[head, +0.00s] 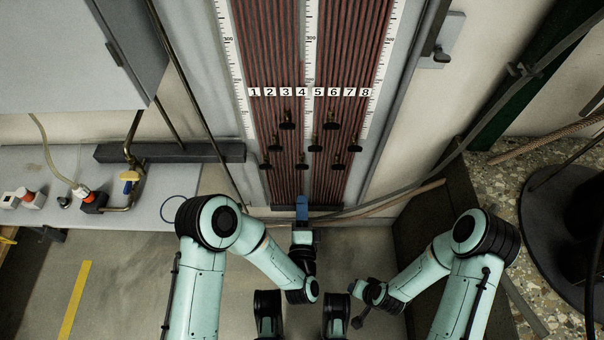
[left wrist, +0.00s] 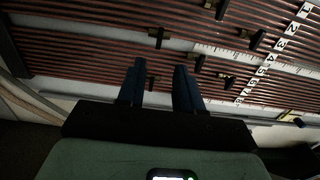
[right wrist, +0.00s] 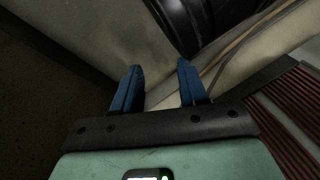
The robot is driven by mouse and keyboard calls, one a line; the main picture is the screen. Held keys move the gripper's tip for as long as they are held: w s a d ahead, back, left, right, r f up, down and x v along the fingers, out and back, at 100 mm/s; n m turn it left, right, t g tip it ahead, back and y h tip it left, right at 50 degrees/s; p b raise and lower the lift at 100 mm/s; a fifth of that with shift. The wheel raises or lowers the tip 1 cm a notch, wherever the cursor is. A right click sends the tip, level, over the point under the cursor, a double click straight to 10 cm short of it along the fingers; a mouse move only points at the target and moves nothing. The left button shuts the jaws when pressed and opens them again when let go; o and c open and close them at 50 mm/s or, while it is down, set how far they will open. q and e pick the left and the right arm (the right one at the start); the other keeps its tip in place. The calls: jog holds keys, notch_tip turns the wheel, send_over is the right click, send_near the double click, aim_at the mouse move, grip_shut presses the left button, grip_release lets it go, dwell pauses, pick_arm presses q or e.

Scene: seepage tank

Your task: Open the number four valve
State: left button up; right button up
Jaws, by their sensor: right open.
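The number four valve (head: 302,163) is a small valve with a black handle in the lowest row, below the label 4 on the tube panel. It also shows in the left wrist view (left wrist: 158,37), its handle lying across the tubes. My left gripper (head: 302,208) has blue fingers and is just below the valve in the head view, apart from it. My right gripper (right wrist: 158,80) is open and empty in the right wrist view, facing a pale wall surface.
Several other valves (head: 315,145) stand close around the number four valve in staggered rows. A bench (head: 85,165) with fittings stands at the left. A dark reel (head: 565,225) and hoses are at the right. Open floor (head: 130,270) lies at the lower left.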

aim_at(302, 169)
pick_arm(q)
jog(key=w+b, duration=0.2)
jog(key=w, duration=0.7)
jog(key=shift+w+f, duration=0.1)
jog(key=shift+w, duration=0.85)
pick_arm(e)
jog(key=s+f+g, duration=0.2)
jog(key=s+f, duration=0.2)
jog(key=s, duration=0.1)
jog(key=shift+s+d+f, duration=0.15)
jog(key=shift+d+f, duration=0.1)
jog(key=shift+d, duration=0.15)
pick_arm(q)
grip_shut()
